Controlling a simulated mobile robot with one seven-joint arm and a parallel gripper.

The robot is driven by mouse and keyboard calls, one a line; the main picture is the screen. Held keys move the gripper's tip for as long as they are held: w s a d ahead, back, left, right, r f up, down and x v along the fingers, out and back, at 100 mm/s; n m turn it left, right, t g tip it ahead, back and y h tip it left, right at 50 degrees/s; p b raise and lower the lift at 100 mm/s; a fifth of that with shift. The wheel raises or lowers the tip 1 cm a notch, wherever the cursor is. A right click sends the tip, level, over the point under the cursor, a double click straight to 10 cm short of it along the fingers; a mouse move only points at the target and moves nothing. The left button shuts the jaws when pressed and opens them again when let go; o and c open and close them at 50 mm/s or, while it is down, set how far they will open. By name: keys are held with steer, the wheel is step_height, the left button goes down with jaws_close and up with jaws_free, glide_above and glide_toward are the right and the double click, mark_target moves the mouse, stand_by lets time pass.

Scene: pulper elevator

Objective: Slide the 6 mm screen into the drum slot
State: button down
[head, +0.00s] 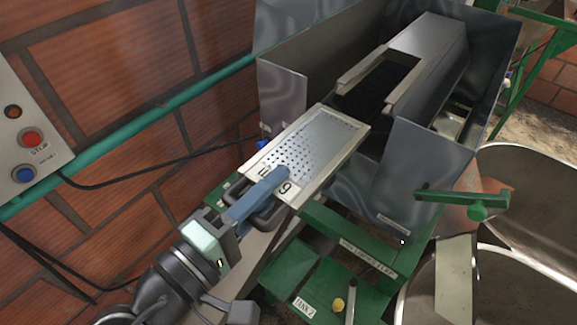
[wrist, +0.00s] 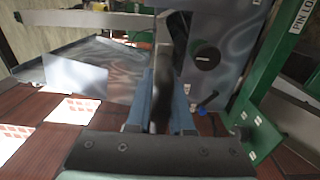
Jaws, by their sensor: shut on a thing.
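The 6 mm screen (head: 312,145) is a pale metal-framed plate with rows of small holes and a "6" mark on its near end. My gripper (head: 262,192) is shut with blue fingers on the screen's dark handle; in the wrist view the handle (wrist: 162,85) stands between the fingers. The screen is tilted, its far end just in front of the drum slot (head: 378,85), a dark opening between two pale rails. I cannot tell whether the screen touches the rails. The slot's inside is dark.
Grey sheet-metal housing walls (head: 415,170) flank the slot. A green lever (head: 465,200) juts out at right above round metal tanks (head: 530,180). A brick wall with a STOP button panel (head: 28,140) and green pipe (head: 130,130) is at left.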

steer(key=shift+s+a+r, duration=0.15)
steer(key=shift+s, duration=0.05)
